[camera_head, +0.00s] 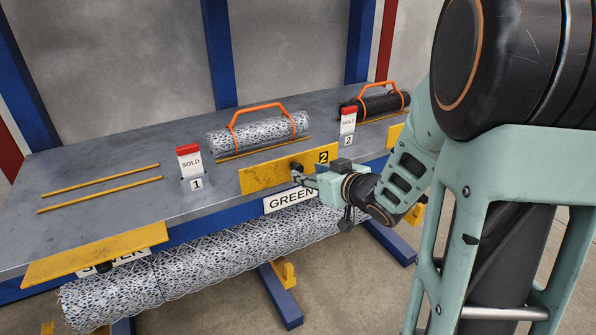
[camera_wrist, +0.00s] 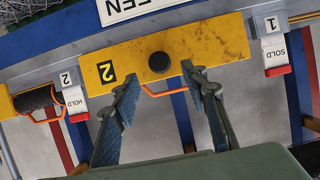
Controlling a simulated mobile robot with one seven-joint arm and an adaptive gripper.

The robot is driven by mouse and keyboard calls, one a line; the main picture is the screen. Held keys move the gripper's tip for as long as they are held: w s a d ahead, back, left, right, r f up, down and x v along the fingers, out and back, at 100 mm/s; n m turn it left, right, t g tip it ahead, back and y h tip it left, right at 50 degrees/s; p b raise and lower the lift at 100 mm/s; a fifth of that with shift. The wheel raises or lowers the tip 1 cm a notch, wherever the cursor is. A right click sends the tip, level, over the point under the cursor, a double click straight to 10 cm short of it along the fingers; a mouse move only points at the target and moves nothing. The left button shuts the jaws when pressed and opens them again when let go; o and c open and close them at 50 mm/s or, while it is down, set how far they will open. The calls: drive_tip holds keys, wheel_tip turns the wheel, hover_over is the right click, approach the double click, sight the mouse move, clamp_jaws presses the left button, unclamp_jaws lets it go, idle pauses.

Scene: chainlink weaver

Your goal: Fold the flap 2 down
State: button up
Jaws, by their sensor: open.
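Flap 2 is a yellow plate (camera_head: 262,179) marked "2" at the front edge of the grey table (camera_head: 115,200). It stands raised above the edge, and the "GREEN" label shows below it. A black round knob is on its face, and it shows clearly in the wrist view (camera_wrist: 159,62). My gripper (camera_head: 305,179) is in front of the flap, close to the knob. In the wrist view my gripper (camera_wrist: 164,78) is open, with one finger on each side of the knob's line. I cannot tell whether the fingers touch the flap.
Another yellow flap (camera_head: 95,257) at the left partly covers a label. A mesh roll with an orange handle (camera_head: 258,134) lies behind flap 2. SOLD stand 1 (camera_head: 190,163) and HOLD stand 2 (camera_head: 348,122) are on either side. A long mesh roll (camera_head: 200,262) runs below the table edge.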

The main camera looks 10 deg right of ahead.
sight(299, 169)
drive_tip(key=x, duration=0.5)
drive_tip(key=shift+w+a+f+b, duration=0.1)
drive_tip(key=shift+w+a+b, duration=0.05)
drive_tip(key=shift+w+b, duration=0.2)
clamp_jaws()
drive_tip(key=shift+s, duration=0.1)
